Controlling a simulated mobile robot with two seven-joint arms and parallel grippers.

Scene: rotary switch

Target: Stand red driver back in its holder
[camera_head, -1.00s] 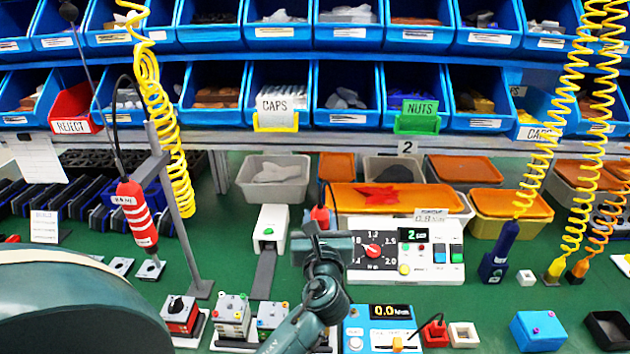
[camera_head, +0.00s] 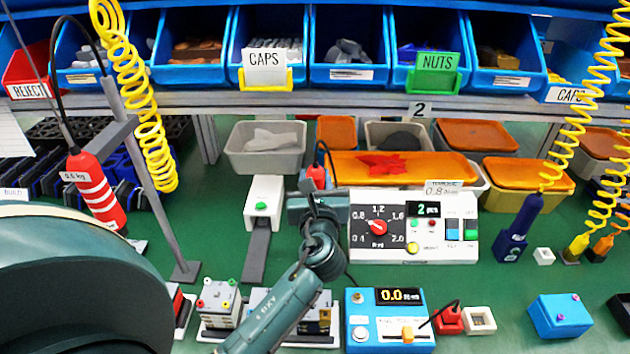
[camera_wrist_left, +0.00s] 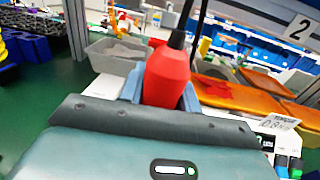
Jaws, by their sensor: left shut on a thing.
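My left gripper (camera_head: 318,195) is shut on the red driver (camera_head: 317,176). The gripper's wrist hides most of the driver in the head view. In the left wrist view the red driver (camera_wrist_left: 167,78) stands nearly upright between the fingers (camera_wrist_left: 160,92), with a black cord rising from its top. The gripper appears over the bench behind the grey strip and left of the white control panel (camera_head: 412,226); its exact height is hard to tell. I cannot pick out the driver's holder with certainty. My right gripper is not in view.
A red-and-white cylinder (camera_head: 97,190) hangs by a grey post (camera_head: 150,180) at left. A blue meter box (camera_head: 360,325), a small red block (camera_head: 448,320) and a white square socket (camera_head: 480,320) are in front. Bins (camera_head: 263,150) line the back. Green bench is bare around the blue box (camera_head: 560,316).

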